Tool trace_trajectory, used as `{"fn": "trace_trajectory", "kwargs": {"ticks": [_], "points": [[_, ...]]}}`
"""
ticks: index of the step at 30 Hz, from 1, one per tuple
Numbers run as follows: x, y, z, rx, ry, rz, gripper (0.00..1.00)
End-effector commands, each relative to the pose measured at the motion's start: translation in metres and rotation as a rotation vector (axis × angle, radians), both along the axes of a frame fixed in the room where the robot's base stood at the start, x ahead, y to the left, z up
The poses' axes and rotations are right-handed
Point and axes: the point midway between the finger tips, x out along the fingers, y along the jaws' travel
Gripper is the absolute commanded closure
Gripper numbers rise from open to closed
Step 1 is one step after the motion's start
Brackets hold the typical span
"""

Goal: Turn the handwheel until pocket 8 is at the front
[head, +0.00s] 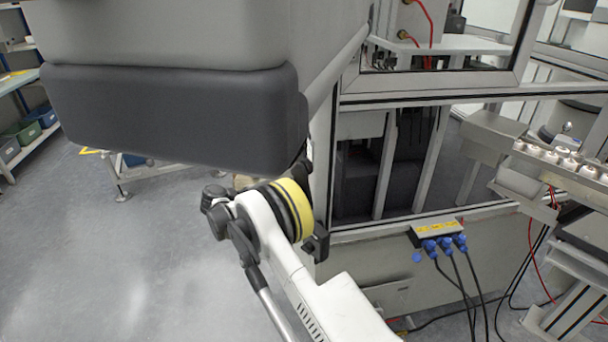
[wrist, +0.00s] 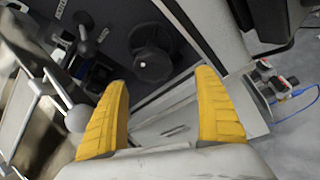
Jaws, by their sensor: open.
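My gripper (wrist: 164,112) shows in the wrist view as two yellow fingers spread wide apart, with nothing between them. Beyond the fingertips, a dark round knob or wheel (wrist: 152,64) sits on a dark panel; it may be the handwheel. The gripper is apart from it. No pocket numbers can be read in either view. In the head view my gripper is not seen.
A grey machine frame (head: 425,92) fills the middle of the head view. A socket block (head: 437,234) with blue plugs and hanging cables is low on it. A rail with small white parts (head: 560,160) stands right. Grey floor (head: 120,260) is open at left.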

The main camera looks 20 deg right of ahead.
Motion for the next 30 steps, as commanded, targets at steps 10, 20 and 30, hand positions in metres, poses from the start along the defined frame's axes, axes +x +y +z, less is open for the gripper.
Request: {"fn": "trace_trajectory", "kwargs": {"ticks": [10,20,30], "points": [[0.001,-0.06,-0.004,0.0,-0.001,0.0,0.19],[0.002,-0.067,-0.004,0.0,0.0,0.001,0.19],[0.002,-0.066,-0.004,0.001,0.0,0.001,0.73]]}}
